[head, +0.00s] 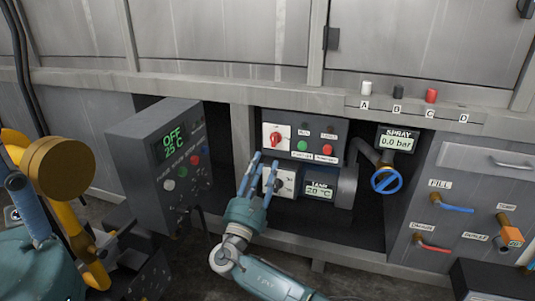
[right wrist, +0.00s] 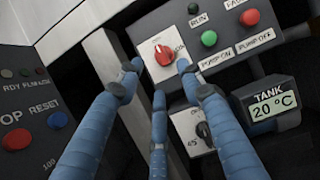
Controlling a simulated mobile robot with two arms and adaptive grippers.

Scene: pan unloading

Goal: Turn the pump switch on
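The red rotary switch (head: 276,138) sits on a white plate on the grey pump panel (head: 338,136). In the right wrist view the red knob (right wrist: 164,55) shows just beyond the fingertips, with part of an "ON" label at its right. Beside it are a green PUMP ON button (head: 302,145) and a red PUMP OFF button (head: 327,149). My right gripper (head: 265,161) is open, its blue fingers spread and empty, pointing at the panel just below the red switch. Contact cannot be told. My left gripper (head: 30,208) is partly visible at the left edge; its fingertips are unclear.
A grey control box (head: 165,155) reading OFF 25 C stands left of my right gripper. A black selector (right wrist: 204,131) and a TANK display (head: 319,191) lie below the switch. A blue valve wheel (head: 386,180) and a drawer panel (head: 470,200) are at right.

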